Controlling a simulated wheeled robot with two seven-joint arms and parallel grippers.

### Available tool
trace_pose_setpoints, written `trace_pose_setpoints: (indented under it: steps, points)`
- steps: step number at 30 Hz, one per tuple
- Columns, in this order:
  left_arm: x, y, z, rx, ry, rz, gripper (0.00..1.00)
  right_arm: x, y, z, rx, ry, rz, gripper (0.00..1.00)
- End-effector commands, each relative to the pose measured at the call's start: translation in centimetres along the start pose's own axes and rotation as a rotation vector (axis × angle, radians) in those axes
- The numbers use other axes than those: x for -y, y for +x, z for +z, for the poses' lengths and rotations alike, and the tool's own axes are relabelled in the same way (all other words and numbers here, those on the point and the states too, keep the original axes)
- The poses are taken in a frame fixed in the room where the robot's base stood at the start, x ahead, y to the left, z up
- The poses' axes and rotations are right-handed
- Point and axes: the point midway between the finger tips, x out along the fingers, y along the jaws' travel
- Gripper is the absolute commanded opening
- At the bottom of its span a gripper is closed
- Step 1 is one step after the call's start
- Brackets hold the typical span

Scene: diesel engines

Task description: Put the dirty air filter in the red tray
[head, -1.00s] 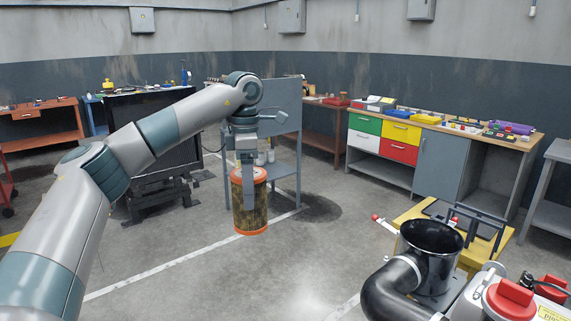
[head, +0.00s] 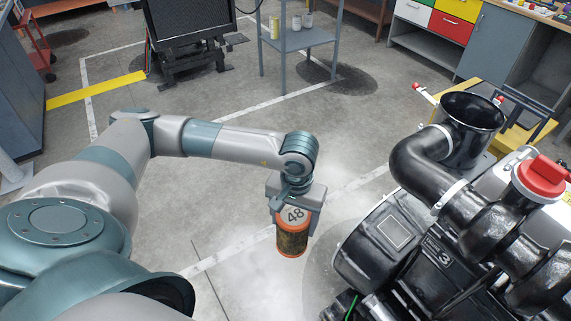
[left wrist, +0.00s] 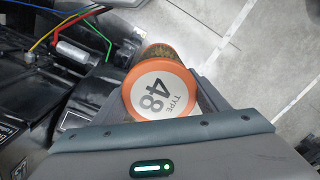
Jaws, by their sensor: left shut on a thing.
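The dirty air filter (head: 291,238) is a cylinder with orange ends, a stained brown-yellow pleated side and a white top marked 48. My left gripper (head: 294,214) is shut on its upper part and holds it above the floor, left of the black engine. In the left wrist view the filter (left wrist: 160,92) sits between the fingers, its label reading TYPE 48, with engine parts below and to the left. My right gripper is not in view.
The black engine (head: 400,245) with a thick curved intake pipe (head: 425,165) and a red cap (head: 541,176) fills the right side. A grey stand (head: 297,40) with small cans is at the back. Open floor (head: 210,245) lies left of the engine.

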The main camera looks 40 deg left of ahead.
Motion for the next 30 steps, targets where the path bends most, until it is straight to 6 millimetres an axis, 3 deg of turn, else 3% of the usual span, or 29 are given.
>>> trace_pose_setpoints:
  steps: [3, 9, 17, 20, 23, 30]
  points:
    - [-2.9, 0.9, 2.9, 0.000, 0.149, 0.013, 0.36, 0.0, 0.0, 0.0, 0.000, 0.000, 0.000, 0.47]
    - [-4.8, 1.4, 4.8, -0.006, 0.250, 0.018, 0.36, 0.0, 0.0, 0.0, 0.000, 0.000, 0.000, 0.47]
    - [-4.9, 1.4, 4.9, -0.007, 0.255, 0.018, 0.36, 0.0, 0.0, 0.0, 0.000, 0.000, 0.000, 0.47]
    - [-4.9, 1.3, 4.9, -0.007, 0.254, 0.018, 0.36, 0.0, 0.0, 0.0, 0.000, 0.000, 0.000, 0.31]
    - [-4.9, 1.0, 4.8, -0.007, 0.253, 0.018, 0.36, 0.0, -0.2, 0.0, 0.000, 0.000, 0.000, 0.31]
    - [-5.1, -2.0, 4.0, -0.009, 0.248, 0.020, 0.36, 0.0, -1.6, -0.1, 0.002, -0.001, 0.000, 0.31]
